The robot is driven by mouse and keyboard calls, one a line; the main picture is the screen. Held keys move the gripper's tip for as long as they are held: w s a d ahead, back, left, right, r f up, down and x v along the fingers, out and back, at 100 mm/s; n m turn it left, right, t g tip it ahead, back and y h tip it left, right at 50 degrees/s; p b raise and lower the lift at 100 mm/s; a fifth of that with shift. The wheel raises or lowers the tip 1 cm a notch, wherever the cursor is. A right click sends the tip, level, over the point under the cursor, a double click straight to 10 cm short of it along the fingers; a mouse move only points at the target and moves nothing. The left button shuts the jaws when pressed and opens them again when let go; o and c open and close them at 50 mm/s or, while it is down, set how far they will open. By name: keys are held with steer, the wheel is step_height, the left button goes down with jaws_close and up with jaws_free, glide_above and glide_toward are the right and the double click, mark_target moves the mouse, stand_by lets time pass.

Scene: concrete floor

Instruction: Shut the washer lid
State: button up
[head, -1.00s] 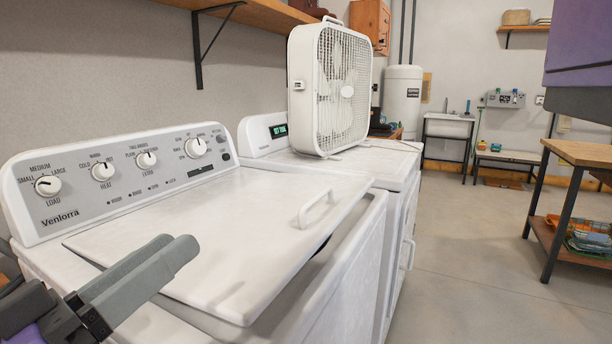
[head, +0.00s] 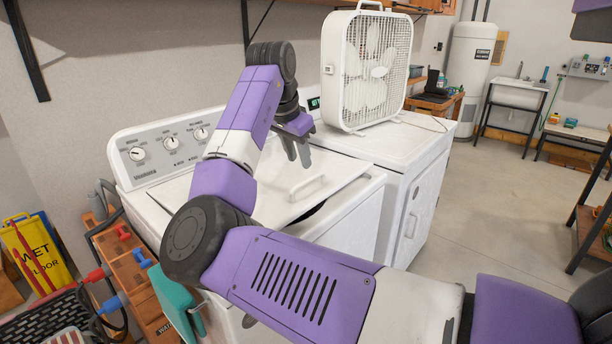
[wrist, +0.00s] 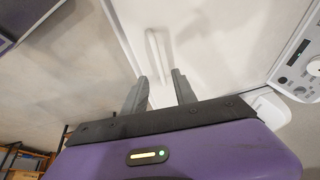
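The white washer (head: 352,222) has a knob panel (head: 165,150) at its back. Its flat lid (head: 338,168) is slightly raised, with a dark gap under its front right edge in the head view. A white bar handle (head: 307,187) stands on the lid near that edge. My gripper (head: 297,158) hangs over the lid, fingers down, just behind the handle in the picture. In the wrist view my gripper (wrist: 160,90) is open and empty, and the handle (wrist: 155,55) shows just beyond the fingertips. I cannot tell whether the fingers touch the lid. My arm hides the lid's left part.
A second white machine (head: 425,165) stands right beside the washer, with a box fan (head: 368,70) on top. A wooden rack (head: 135,275) with tools and a yellow wet-floor sign (head: 38,255) are at left. Concrete floor (head: 500,200) is free on the right.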

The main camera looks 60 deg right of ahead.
mark_target(306, 181)
steer(key=shift+x, duration=3.8)
steer(key=shift+s, duration=0.1)
jaws_close()
